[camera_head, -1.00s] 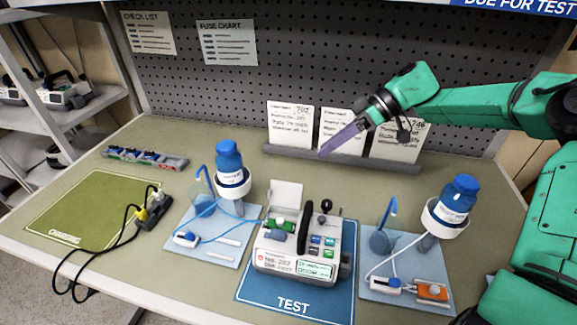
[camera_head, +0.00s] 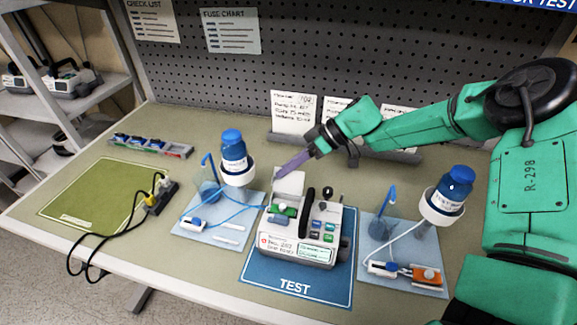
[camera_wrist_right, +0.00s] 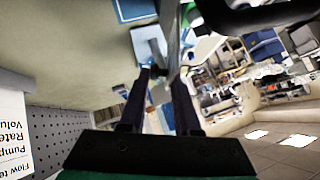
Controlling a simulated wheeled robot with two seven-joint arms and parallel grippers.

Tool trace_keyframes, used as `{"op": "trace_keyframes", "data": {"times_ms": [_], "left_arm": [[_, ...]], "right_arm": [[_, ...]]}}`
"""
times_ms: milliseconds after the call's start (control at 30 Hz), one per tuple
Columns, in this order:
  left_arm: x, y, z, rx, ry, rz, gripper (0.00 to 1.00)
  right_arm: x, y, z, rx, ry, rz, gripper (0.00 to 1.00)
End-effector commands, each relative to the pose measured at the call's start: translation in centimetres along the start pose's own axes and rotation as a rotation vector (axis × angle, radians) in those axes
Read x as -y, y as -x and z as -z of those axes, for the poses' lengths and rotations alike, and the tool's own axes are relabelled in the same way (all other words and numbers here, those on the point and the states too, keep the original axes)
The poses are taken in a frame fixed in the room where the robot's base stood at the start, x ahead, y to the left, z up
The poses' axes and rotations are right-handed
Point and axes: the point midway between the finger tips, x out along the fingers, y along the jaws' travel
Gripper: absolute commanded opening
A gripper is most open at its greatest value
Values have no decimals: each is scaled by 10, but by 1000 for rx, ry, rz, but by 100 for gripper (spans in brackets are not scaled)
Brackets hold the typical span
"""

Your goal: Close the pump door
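The pump (camera_head: 300,232) stands on the blue TEST mat (camera_head: 258,283) in the head view. Its white door (camera_head: 289,183) is swung up at the pump's back left, leaving the green and blue parts beneath uncovered. My right gripper (camera_head: 281,173) reaches in from the right, its purple fingers slanting down to the door's upper edge. I cannot tell if they touch it. In the right wrist view, a gap shows between the two dark fingers (camera_wrist_right: 164,78), with nothing clearly held. My left gripper is not in view.
Trays with blue-capped bottles stand left (camera_head: 233,150) and right (camera_head: 455,188) of the pump. A power strip (camera_head: 160,196) with black cables lies by the green charging mat (camera_head: 85,190). Cards (camera_head: 293,112) stand behind. The table between cards and left tray is mostly clear.

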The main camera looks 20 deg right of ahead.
Motion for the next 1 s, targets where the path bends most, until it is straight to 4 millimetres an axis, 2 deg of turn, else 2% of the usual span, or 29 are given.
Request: {"op": "trace_keyframes", "data": {"times_ms": [467,1000], "left_arm": [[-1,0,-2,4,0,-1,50],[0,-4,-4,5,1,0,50]], "right_arm": [[5,1,0,1,46,-44,0],[31,-1,-1,-1,311,-309,0]]}}
